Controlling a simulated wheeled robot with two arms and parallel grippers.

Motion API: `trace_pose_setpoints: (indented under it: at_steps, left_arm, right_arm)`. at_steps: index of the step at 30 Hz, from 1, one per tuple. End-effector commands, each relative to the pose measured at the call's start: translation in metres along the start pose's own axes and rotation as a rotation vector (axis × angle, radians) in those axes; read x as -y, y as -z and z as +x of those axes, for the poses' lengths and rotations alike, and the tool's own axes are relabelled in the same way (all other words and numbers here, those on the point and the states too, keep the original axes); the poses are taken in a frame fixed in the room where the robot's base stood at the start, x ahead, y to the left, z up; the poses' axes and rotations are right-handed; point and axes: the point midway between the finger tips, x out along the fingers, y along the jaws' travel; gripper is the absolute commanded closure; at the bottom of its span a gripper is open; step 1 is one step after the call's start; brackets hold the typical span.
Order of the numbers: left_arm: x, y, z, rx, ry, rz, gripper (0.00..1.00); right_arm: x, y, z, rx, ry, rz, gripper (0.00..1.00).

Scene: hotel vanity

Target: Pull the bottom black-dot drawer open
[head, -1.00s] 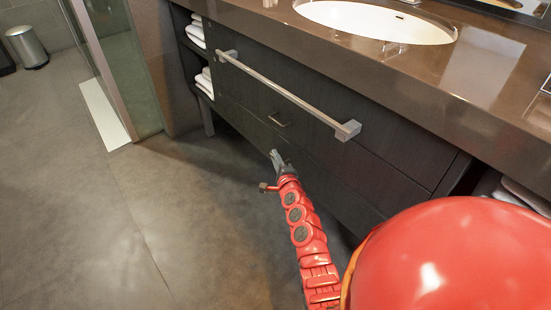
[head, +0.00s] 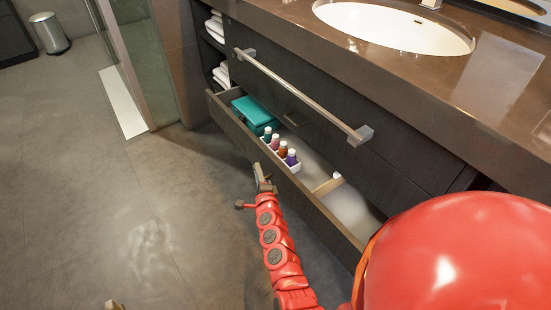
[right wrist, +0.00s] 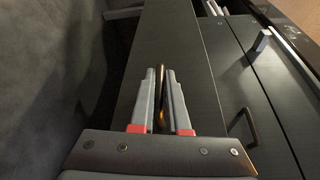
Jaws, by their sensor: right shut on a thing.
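The bottom drawer (head: 290,178) of the dark vanity is pulled out in the head view, its inside showing. I cannot make out a black dot on it. My right gripper (head: 262,180) is at the drawer's front. In the right wrist view my right gripper (right wrist: 160,85) is shut on the dark drawer handle (right wrist: 161,72), which shows between the fingers. A small tip at the bottom edge of the head view, likely my left gripper (head: 114,304), is mostly cut off.
The drawer holds a teal box (head: 255,114), several small bottles (head: 275,142) in a white tray and a wooden divider (head: 327,186). A long towel bar (head: 300,95) juts out above. The floor (head: 120,190) to the left is clear.

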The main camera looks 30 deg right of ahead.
Motion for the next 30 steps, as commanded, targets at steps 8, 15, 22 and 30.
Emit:
trace_pose_setpoints:
  at_steps: [8,15,22,30]
  left_arm:
    - [0.0,-0.001,0.007,0.01,0.012,-0.004,0.45]
    - [0.0,-0.001,0.005,0.01,0.011,-0.004,0.45]
    - [0.0,-0.001,0.0,0.005,0.004,-0.001,0.45]
    - [0.0,-0.001,-0.004,-0.001,-0.003,0.001,0.45]
  right_arm:
    - [-0.02,-0.074,-0.03,0.009,-0.009,0.003,1.0]
    - [-0.035,-0.135,-0.056,0.009,-0.008,0.0,1.0]
    - [-0.046,-0.187,-0.076,0.011,-0.007,0.001,1.0]
    - [-0.055,-0.225,-0.093,0.007,-0.006,-0.001,1.0]
